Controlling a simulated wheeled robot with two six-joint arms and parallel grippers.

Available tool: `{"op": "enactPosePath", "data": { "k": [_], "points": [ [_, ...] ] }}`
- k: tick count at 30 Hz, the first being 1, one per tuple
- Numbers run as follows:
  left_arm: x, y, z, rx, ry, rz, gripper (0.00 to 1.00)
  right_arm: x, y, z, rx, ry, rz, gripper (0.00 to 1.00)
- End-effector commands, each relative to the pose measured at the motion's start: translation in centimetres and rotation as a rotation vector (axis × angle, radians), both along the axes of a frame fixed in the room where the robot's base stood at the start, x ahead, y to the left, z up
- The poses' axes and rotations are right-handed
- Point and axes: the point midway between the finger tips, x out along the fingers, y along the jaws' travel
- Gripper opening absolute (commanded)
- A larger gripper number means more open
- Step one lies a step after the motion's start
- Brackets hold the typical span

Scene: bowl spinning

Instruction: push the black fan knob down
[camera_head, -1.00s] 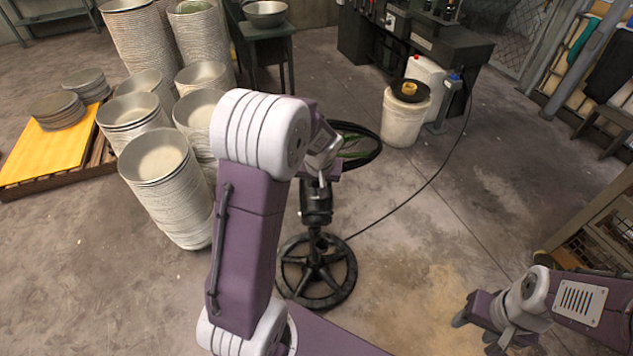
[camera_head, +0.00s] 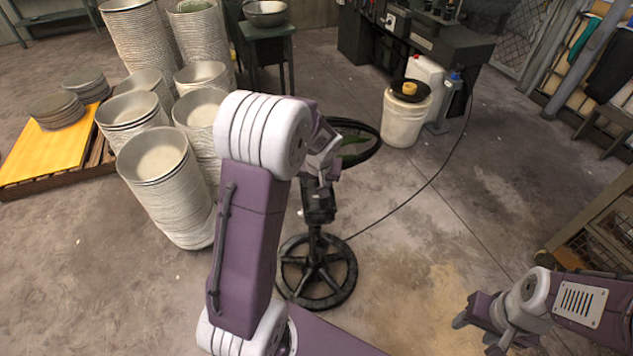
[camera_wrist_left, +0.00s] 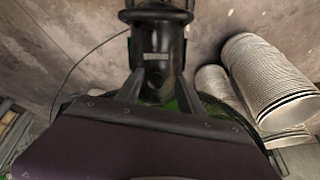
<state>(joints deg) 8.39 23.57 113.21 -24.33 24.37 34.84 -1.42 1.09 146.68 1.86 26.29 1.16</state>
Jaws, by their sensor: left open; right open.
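The black pedestal fan stands on the floor, with its round base (camera_head: 318,272) in front and its ring-shaped head (camera_head: 368,150) beyond my left wrist. In the left wrist view the fan's black motor housing and neck (camera_wrist_left: 157,55) stand just beyond my left gripper (camera_wrist_left: 158,88). The left gripper's two fingers are open, with the fan's dark body between or behind their tips; contact cannot be told. In the head view my left arm partly hides this gripper (camera_head: 326,165). I cannot pick out the knob clearly. My right gripper (camera_head: 474,331) is open and empty at the lower right.
Stacks of metal bowls (camera_head: 160,180) stand to the left, beside a pallet with a yellow top (camera_head: 50,145). A white bucket (camera_head: 402,120) and a dark workbench (camera_head: 430,40) are behind. A black cable (camera_head: 420,190) crosses the otherwise clear floor on the right.

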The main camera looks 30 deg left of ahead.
Motion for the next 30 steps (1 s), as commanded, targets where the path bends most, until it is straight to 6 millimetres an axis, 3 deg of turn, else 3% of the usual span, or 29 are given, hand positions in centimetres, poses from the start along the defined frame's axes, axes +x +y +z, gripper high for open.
{"op": "enactPosePath", "data": {
  "k": [12,17,30],
  "points": [
    [-2.4,-1.7,7.4,0.001,-0.003,-0.002,0.45,0.0,0.0,2.3,0.0,0.0,0.0,0.5],
    [-2.8,-2.0,8.3,0.001,-0.001,-0.001,0.45,0.0,0.0,2.4,0.0,0.0,0.0,0.5],
    [-2.8,-2.0,8.2,-0.001,0.0,-0.001,0.45,0.0,0.0,2.4,0.0,0.0,0.0,0.5]
  ]
}}
